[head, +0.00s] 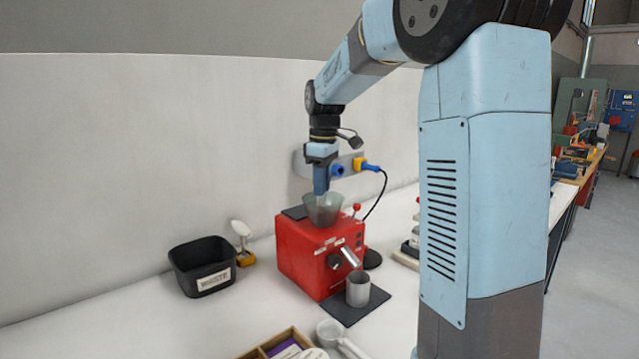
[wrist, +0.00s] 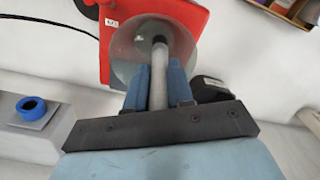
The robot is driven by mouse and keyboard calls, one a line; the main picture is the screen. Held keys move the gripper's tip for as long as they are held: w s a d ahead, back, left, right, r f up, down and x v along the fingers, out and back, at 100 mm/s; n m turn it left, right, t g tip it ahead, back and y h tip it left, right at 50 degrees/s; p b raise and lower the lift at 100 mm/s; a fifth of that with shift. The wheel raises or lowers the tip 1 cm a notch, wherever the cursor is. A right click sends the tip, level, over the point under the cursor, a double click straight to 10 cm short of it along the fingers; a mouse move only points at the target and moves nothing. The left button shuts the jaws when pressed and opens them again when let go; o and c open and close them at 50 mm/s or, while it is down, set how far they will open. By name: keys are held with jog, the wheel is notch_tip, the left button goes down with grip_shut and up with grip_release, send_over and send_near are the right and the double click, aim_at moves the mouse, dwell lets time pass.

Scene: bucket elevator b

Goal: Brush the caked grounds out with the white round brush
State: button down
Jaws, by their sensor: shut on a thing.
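The red grinder (head: 318,250) stands on the white bench with a clear hopper (head: 323,208) on top. My gripper (head: 321,188) points straight down right over the hopper, its fingertips at the hopper's mouth. In the wrist view, the blue fingers are shut on a pale round rod (wrist: 159,75), which looks like the white round brush. The rod reaches down into the hopper (wrist: 127,50), and its far end looks dark. I cannot see caked grounds. In the head view the fingers and hopper wall hide the rod.
A black bin marked WASTE (head: 203,268) stands left of the grinder, with a white-headed, yellow-based item (head: 241,240) beside it. A metal cup (head: 358,289) sits before the grinder on a dark mat. A wall socket with plug and cable is behind.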

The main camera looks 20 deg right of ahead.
jog(key=shift+s+d, duration=0.2)
jog(key=shift+s, duration=0.3)
jog(key=shift+r, duration=0.1)
jog(key=shift+r, duration=2.85)
jog(key=shift+r, duration=1.5)
jog(key=shift+a+f, duration=0.1)
